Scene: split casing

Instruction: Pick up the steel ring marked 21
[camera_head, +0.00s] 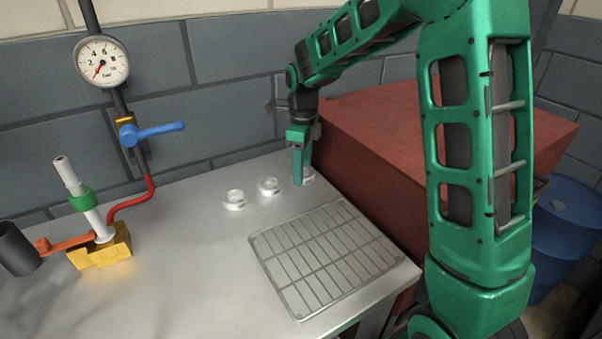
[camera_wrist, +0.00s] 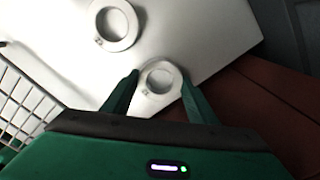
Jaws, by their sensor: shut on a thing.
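Three pale steel rings stand in a row at the back of the grey table (camera_head: 190,270). The left ring (camera_head: 234,199) and the middle ring (camera_head: 268,186) stand free. The right ring (camera_head: 309,177) is partly hidden behind my gripper (camera_head: 300,178). In the wrist view my gripper (camera_wrist: 158,90) is shut on this ring (camera_wrist: 161,77), with one green finger on each side. Another ring (camera_wrist: 116,24) lies apart from it at the top left. I cannot tell whether the gripped ring still touches the table.
A slotted grey tray (camera_head: 330,255) lies at the table's front right. A large red block (camera_head: 400,130) stands close behind and right of my gripper. A pressure gauge (camera_head: 102,61), a blue valve handle (camera_head: 155,132) and a yellow-based pump (camera_head: 100,247) are at left.

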